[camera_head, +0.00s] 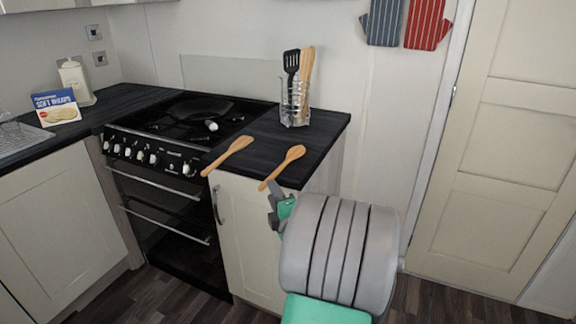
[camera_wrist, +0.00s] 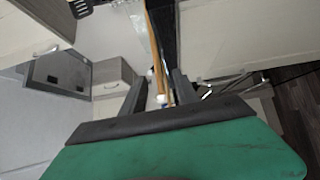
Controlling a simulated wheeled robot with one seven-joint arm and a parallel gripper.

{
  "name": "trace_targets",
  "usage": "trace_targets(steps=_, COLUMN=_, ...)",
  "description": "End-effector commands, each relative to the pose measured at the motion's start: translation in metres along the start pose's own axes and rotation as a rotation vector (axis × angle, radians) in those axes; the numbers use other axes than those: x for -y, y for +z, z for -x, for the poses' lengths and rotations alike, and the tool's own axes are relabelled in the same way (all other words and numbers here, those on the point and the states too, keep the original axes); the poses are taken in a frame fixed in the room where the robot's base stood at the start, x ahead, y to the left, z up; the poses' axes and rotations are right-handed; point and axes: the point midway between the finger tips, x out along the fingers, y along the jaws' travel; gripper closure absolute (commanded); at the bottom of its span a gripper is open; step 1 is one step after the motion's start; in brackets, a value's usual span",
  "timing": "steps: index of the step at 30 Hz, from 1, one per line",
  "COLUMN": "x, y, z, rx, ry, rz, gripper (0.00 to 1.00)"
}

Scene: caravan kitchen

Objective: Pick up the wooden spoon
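Two wooden spoons lie at the front edge of the dark worktop in the head view. The left spoon (camera_head: 229,156) is beside the hob, and the right spoon (camera_head: 283,166) is nearer to me. Both point their handles toward the front edge. My gripper (camera_head: 274,205) is just below and in front of the right spoon, at the worktop edge. In the wrist view my gripper (camera_wrist: 160,90) has its dark fingers apart. A thin wooden handle (camera_wrist: 156,62) shows beyond and between them. I cannot see contact with either finger.
A wire utensil holder (camera_head: 294,103) with a black slotted turner and wooden utensils stands at the back of the worktop (camera_head: 325,128). The black cooker (camera_head: 160,190) is to the left. A cream cupboard (camera_head: 245,235) with a handle is below the spoons. A door is at right.

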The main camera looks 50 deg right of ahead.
Motion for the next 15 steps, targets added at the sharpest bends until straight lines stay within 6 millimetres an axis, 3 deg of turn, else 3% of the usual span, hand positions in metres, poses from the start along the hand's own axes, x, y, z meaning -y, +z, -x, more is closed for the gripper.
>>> trace_targets(steps=10, x=-0.006, y=0.003, z=-0.051, rx=-0.006, ry=-0.004, rz=-0.001, gripper=0.64)
trace_targets(steps=15, x=-0.003, y=0.004, z=-0.06, rx=-0.003, ry=-0.003, rz=-0.001, gripper=0.64)
